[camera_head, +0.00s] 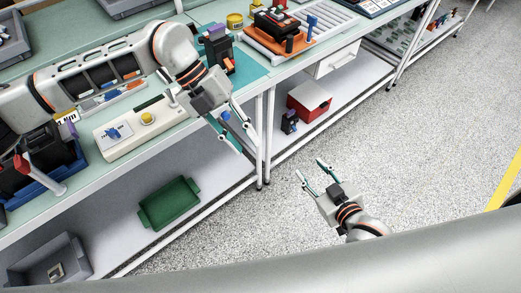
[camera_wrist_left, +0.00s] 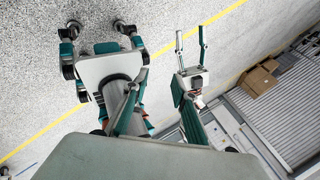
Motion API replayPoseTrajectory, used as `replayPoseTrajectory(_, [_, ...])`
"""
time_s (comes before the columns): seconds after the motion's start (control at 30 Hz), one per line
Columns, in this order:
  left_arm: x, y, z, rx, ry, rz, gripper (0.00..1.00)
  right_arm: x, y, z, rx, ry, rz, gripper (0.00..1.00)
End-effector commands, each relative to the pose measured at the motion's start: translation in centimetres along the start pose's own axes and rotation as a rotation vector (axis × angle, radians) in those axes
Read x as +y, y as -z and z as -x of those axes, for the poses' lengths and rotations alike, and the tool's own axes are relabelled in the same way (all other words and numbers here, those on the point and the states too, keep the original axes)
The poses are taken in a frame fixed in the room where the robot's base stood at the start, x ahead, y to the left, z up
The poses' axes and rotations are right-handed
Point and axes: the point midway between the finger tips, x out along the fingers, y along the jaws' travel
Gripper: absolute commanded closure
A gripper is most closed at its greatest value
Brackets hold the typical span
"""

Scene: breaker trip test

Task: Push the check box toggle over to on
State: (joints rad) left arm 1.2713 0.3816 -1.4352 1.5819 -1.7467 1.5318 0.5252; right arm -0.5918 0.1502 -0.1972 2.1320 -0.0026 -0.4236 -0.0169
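The cream check box (camera_head: 140,128) lies on the bench near its front edge in the head view. It has a yellow round button (camera_head: 147,118) and a blue part on a light plate (camera_head: 115,134). A pale raised part (camera_head: 171,98) at its right end may be the toggle; its position cannot be told. My left gripper (camera_head: 247,140) is right of the box, past the bench edge, open and empty, apart from the toggle. Its open fingers also show in the left wrist view (camera_wrist_left: 158,75), without the box. My right gripper (camera_head: 315,178) is open and empty above the floor.
A blue tray (camera_head: 76,174) with dark items stands left of the box. A green bin (camera_head: 170,204) and grey bin (camera_head: 50,264) are on the lower shelf. A teal mat (camera_head: 247,68) with a dark device lies behind my left gripper. The floor at right is clear.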

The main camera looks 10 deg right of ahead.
Motion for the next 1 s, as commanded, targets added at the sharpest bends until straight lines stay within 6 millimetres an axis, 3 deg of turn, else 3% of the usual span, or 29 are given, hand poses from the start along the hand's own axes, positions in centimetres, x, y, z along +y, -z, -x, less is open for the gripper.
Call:
replayPoseTrajectory(0.17, [-2.0, 1.3, -1.7, 0.042, 0.1, -0.025, 0.73, -0.1, -0.2, -0.1, 0.0, 0.0, 0.0, 0.6])
replayPoseTrajectory(0.4, [-3.6, 2.1, -2.6, 0.067, 0.179, -0.042, 0.73, -0.1, -0.3, -0.1, -0.001, 0.0, 0.0, 0.6])
replayPoseTrajectory(1.0, [-3.8, 2.2, -2.7, 0.07, 0.192, -0.044, 0.73, -0.1, -0.3, -0.1, -0.001, 0.0, 0.0, 0.6])
